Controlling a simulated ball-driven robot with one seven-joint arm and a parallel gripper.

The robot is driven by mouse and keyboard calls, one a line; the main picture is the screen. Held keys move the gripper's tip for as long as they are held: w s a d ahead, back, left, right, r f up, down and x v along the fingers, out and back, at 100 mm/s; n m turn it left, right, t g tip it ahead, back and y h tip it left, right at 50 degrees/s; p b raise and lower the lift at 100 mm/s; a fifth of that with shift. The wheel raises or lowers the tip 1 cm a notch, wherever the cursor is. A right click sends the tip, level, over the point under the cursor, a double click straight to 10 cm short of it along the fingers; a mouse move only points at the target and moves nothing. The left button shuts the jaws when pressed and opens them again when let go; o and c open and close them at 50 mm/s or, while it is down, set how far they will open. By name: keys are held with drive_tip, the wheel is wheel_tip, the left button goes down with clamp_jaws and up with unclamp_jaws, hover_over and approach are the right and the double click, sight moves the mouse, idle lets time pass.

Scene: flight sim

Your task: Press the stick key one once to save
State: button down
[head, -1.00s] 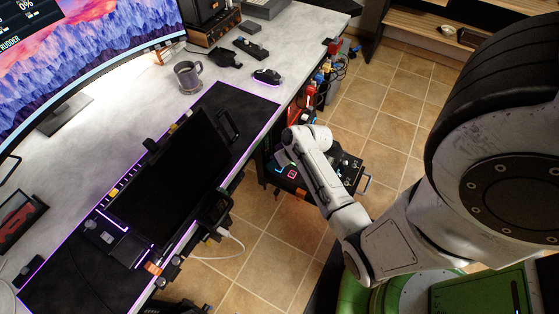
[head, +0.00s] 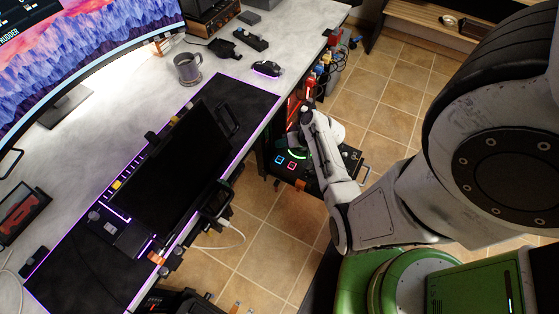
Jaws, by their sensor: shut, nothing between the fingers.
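A black control box (head: 312,176) stands to the right of the desk, low beside its edge. Its top shows a blue-lit square key (head: 279,160), a red-lit square key (head: 292,166) and a green lit arc (head: 297,154). I cannot tell which of these is stick key one. My arm reaches over the box from the right. My gripper (head: 307,108) is at the arm's far end, near the box's back side; its fingers are small and partly hidden by the wrist. Contact with any key cannot be seen.
A grey desk (head: 150,75) fills the left, with a dark screen (head: 172,165), a mug (head: 187,69) and a mouse (head: 267,69). Red and blue parts with cables (head: 325,65) hang at the desk's right end. Tiled floor (head: 400,110) lies open to the right.

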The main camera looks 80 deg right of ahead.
sight(282, 160)
drive_tip(key=shift+f+b, duration=2.8)
drive_tip(key=shift+f, duration=0.75)
drive_tip(key=shift+f, duration=0.1)
drive_tip(key=shift+f+b, duration=0.3)
drive_tip(key=shift+b, duration=0.2)
drive_tip(key=shift+f+b, duration=0.45)
drive_tip(key=shift+r, duration=0.15)
drive_tip(key=shift+r+p, duration=0.75)
wheel_tip(282, 160, up, 5)
drive_tip(key=p, duration=0.4)
